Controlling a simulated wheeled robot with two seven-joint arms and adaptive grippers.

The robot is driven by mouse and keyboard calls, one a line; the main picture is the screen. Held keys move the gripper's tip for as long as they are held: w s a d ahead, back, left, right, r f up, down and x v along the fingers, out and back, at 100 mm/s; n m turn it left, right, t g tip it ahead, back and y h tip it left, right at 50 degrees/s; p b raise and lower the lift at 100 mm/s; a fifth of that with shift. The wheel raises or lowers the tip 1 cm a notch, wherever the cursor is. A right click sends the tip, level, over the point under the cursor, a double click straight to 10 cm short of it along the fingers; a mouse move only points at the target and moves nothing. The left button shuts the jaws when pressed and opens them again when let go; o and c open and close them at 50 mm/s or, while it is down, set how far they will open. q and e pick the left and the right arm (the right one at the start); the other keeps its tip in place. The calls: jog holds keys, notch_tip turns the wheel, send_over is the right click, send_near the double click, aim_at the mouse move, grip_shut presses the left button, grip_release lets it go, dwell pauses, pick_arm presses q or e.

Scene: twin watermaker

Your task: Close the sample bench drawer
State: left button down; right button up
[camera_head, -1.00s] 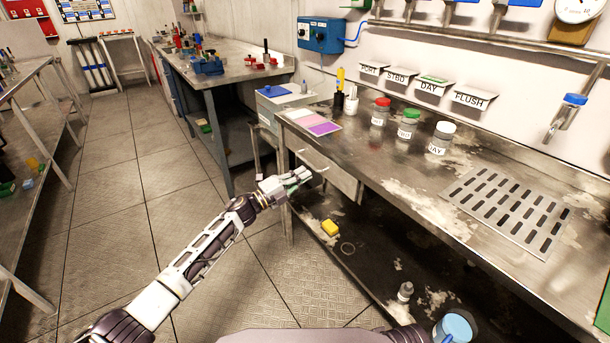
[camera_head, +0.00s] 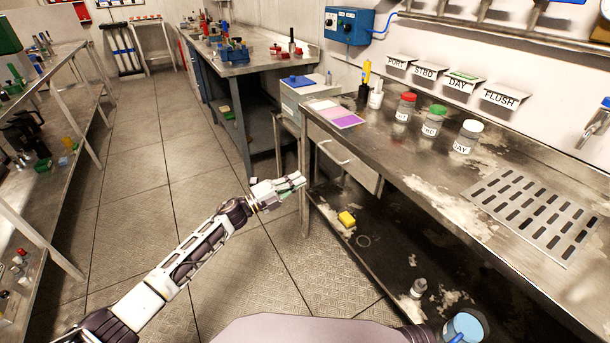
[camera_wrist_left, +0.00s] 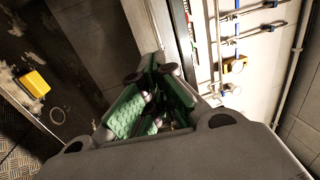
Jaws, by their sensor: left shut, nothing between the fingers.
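The sample bench drawer (camera_head: 346,165) hangs under the left end of the steel bench top, with a pale bar handle (camera_head: 334,153) on its front. It looks nearly flush with the bench, but I cannot tell whether it is fully closed. My left gripper (camera_head: 299,181) is shut and empty, beside the bench's front leg, left of and lower than the handle, apart from it in the picture. Its green-padded fingers (camera_wrist_left: 148,112) also fill the middle of the left wrist view, where I cannot make out the drawer. My right gripper is not in view.
The bench top (camera_head: 415,183) holds labelled jars and a grate. The floor (camera_head: 150,215) on the left is clear.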

pick_arm(q)
jog(key=shift+v, duration=0.9)
